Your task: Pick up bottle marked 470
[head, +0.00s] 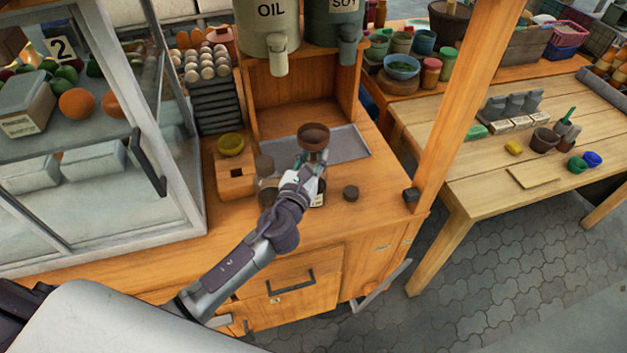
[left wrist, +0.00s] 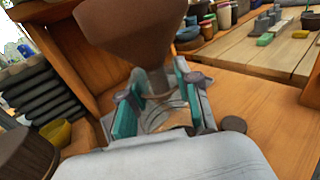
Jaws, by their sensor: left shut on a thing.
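My left gripper (head: 312,172) is shut around the neck of a clear glass bottle (left wrist: 168,117), with its teal pads on both sides of it. A brown funnel (head: 313,136) stands upright in the mouth of the bottle; it also shows large in the left wrist view (left wrist: 130,35). The gripper and wrist hide most of the bottle in the head view. A pale label (head: 319,200) shows below the gripper, but its marking is too small to read. My right gripper is in neither view.
A dark-lidded jar (head: 265,166) stands close on the left, beside a wooden box with a yellow bowl (head: 231,144). A loose dark lid (head: 351,193) lies on the right. A grey mat (head: 345,146) lies behind, below the oil dispenser (head: 270,25). A wooden post (head: 457,90) stands right.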

